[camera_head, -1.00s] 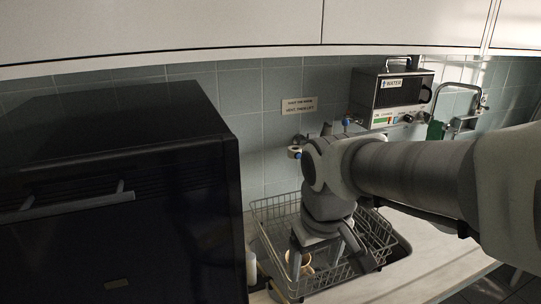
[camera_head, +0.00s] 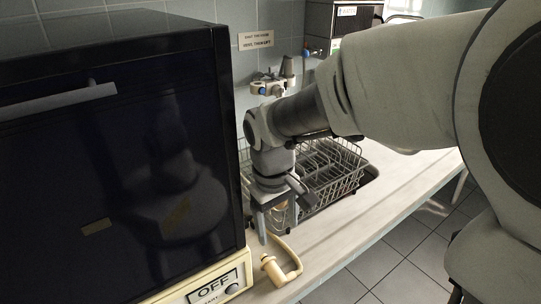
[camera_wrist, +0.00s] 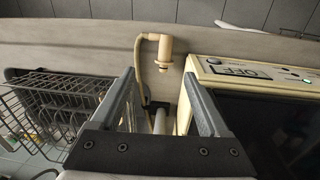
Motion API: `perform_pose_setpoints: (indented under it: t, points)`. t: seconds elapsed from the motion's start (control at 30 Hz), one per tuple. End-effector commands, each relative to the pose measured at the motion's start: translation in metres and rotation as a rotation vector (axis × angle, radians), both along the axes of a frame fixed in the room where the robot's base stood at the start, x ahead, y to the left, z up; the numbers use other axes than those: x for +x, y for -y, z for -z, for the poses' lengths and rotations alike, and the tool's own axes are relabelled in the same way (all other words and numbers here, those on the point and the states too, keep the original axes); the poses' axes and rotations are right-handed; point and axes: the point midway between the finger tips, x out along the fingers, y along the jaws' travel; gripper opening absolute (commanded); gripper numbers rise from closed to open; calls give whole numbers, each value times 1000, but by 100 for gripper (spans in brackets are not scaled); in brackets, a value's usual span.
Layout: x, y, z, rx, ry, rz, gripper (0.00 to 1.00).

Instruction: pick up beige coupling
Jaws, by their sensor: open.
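The beige coupling (camera_head: 272,270) is a short cylinder on the counter, close to the front right corner of the black appliance. A beige hose (camera_head: 296,262) bends away from it. In the wrist view the coupling (camera_wrist: 165,50) shows beyond the fingertips, slightly right of centre, with its hose (camera_wrist: 139,62) running down on the left. My gripper (camera_head: 278,228) points down above the counter, behind the coupling in the head view. Its two fingers (camera_wrist: 160,82) are apart, with nothing held between them. The coupling is apart from both fingers.
The black appliance (camera_head: 120,150) with a cream OFF panel (camera_head: 214,288) stands close on the left. A wire dish rack (camera_head: 335,170) sits in the sink behind my gripper.

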Motion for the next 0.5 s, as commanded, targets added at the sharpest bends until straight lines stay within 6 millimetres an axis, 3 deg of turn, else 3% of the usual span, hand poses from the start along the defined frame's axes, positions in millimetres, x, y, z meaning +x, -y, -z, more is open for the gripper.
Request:
perform_pose_setpoints:
  t: [0.17, 0.5]
  points:
    - [0, 2, 25, -2, -6, -1, 79]
    - [3, 7, 99, -3, -4, -2, 79]
